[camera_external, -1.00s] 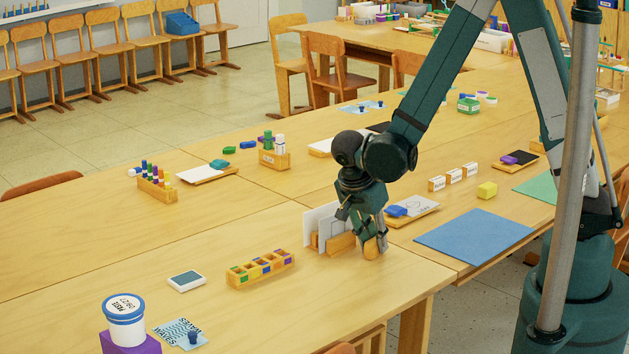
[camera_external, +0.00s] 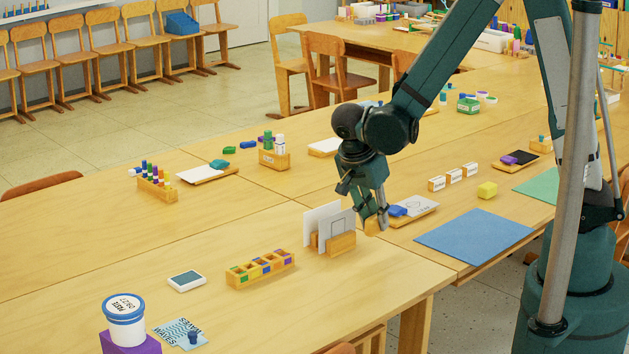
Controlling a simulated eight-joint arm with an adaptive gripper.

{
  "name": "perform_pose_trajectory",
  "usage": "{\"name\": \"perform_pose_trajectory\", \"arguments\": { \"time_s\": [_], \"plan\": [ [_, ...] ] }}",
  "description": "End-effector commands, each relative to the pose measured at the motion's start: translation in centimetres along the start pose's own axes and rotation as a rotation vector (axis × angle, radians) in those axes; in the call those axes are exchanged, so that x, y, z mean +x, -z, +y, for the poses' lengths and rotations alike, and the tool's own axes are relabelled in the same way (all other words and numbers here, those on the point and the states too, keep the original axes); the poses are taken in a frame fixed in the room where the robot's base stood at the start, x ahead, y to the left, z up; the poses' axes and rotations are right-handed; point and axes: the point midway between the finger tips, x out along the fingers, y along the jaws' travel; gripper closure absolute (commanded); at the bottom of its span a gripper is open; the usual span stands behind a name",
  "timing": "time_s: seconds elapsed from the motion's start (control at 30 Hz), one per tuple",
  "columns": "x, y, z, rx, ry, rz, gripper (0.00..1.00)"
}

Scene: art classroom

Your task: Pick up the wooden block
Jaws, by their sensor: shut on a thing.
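The wooden block (camera_external: 372,226) is a small light-brown piece at the tips of my gripper (camera_external: 377,218). My gripper is shut on it and holds it above the table, just right of the wooden card holder. The fingers hide part of the block. Its exact height above the table is hard to tell.
A wooden holder (camera_external: 341,243) with upright white cards stands close on the left. A tray (camera_external: 416,215) with a blue item is just behind on the right. A blue sheet (camera_external: 474,236) lies to the right. The table front (camera_external: 370,285) is clear.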

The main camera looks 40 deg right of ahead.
Motion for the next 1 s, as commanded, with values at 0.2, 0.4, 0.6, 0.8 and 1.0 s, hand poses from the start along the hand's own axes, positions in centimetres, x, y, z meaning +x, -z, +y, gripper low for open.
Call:
{"name": "perform_pose_trajectory", "arguments": {
  "time_s": [0.2, 0.4, 0.6, 0.8, 1.0],
  "plan": [
    [-2.4, 1.0, 0.0, 0.000, 0.000, 0.000, 0.94],
    [-3.2, 1.3, 0.0, 0.000, 0.000, 0.000, 0.94],
    [-3.4, 1.4, 0.0, 0.000, 0.000, 0.000, 0.94],
    [-3.4, 1.4, 0.0, 0.000, 0.000, 0.000, 0.94],
    [-3.3, 1.4, 0.0, 0.000, 0.000, 0.000, 0.94]
  ]
}}
